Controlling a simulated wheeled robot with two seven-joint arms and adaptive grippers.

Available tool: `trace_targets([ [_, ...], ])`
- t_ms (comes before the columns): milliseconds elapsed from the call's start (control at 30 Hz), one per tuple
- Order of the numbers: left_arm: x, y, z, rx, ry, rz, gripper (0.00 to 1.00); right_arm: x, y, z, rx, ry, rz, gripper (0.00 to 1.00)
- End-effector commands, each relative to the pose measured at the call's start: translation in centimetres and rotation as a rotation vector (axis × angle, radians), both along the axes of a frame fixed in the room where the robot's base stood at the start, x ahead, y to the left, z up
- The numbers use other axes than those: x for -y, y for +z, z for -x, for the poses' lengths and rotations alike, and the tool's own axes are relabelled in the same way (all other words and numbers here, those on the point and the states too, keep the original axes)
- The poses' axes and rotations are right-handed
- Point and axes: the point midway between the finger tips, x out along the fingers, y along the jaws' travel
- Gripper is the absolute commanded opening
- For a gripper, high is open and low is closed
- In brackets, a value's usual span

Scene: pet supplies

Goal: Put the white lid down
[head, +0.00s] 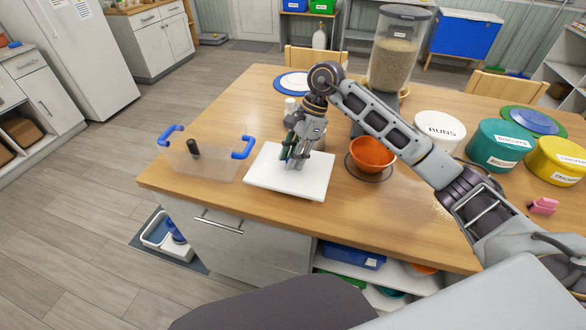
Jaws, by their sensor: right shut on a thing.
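The white lid (264,172) is a flat rectangular panel over the front part of the wooden table, level or nearly so. My right gripper (293,163) points down at its middle and is shut on it; the fingers hide the place of the grip. I cannot tell whether the lid touches the tabletop or hangs just above it. My left gripper is not in view.
A clear bin (214,165) with blue handles stands left of the lid and holds a dark object. An orange bowl (372,154) is close on its right. A food dispenser (393,62) and labelled tubs, including a white one (439,130), stand farther back and right.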

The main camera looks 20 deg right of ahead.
Motion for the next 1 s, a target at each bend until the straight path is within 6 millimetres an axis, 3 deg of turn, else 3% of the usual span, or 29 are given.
trace_targets([
  [267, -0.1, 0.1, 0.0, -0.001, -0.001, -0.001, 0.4, 0.0, -1.2, 0.0, 0.0, 0.001, -0.001, 0.01],
  [567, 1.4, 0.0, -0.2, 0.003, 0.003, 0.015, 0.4, 0.0, -1.4, 0.0, 0.0, 0.0, -0.001, 0.01],
  [1000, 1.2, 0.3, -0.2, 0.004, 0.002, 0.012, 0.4, 0.0, -4.9, 0.0, -0.001, -0.001, -0.001, 0.01],
])
